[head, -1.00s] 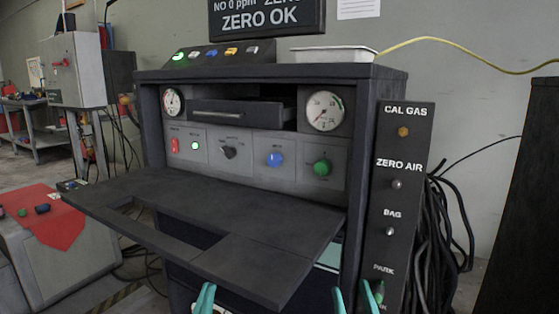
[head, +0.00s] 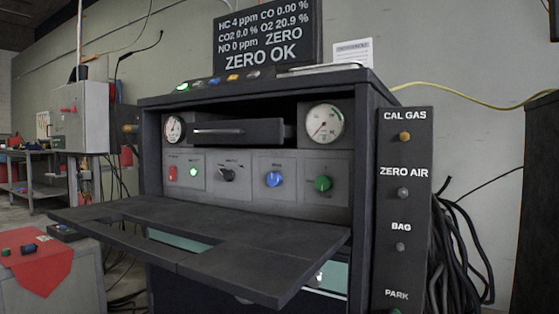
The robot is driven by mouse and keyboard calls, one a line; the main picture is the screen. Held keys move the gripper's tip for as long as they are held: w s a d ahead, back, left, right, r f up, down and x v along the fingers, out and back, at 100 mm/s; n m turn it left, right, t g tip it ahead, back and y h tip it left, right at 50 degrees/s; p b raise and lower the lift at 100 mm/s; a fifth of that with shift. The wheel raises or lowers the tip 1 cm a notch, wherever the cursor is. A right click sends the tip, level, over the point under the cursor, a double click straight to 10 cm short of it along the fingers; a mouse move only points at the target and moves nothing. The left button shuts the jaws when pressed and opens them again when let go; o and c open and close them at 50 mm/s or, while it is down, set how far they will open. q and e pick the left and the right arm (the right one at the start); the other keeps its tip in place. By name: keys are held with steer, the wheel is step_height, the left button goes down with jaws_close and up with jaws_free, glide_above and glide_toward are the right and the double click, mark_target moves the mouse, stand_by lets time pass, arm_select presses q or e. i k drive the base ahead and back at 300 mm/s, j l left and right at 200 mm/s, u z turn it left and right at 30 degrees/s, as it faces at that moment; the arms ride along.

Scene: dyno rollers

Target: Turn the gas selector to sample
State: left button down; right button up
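A dark analyzer cabinet (head: 258,89) stands in the middle of the head view. Its grey front panel carries a black knob (head: 227,174), a blue knob (head: 274,179) and a green knob (head: 323,183). The small labels above them are too blurred to read, so I cannot tell which one is the gas selector. The blue knob's white mark points up. A red switch (head: 173,173) and a lit green button (head: 194,172) sit at the panel's left. Neither gripper is in view.
A dark shelf (head: 265,262) with a slot juts out below the panel. A side strip (head: 402,255) has ports marked CAL GAS, ZERO AIR, BAG and PARK. The display (head: 268,35) reads ZERO OK. Black cables (head: 458,250) hang at the right.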

mark_target(228, 176)
steer(key=j+z, duration=0.25)
steer(key=j, duration=0.15)
steer(key=k+j+z, duration=0.2)
steer(key=j, duration=0.2)
steer(key=j+z, duration=0.25)
steer(key=j, duration=0.15)
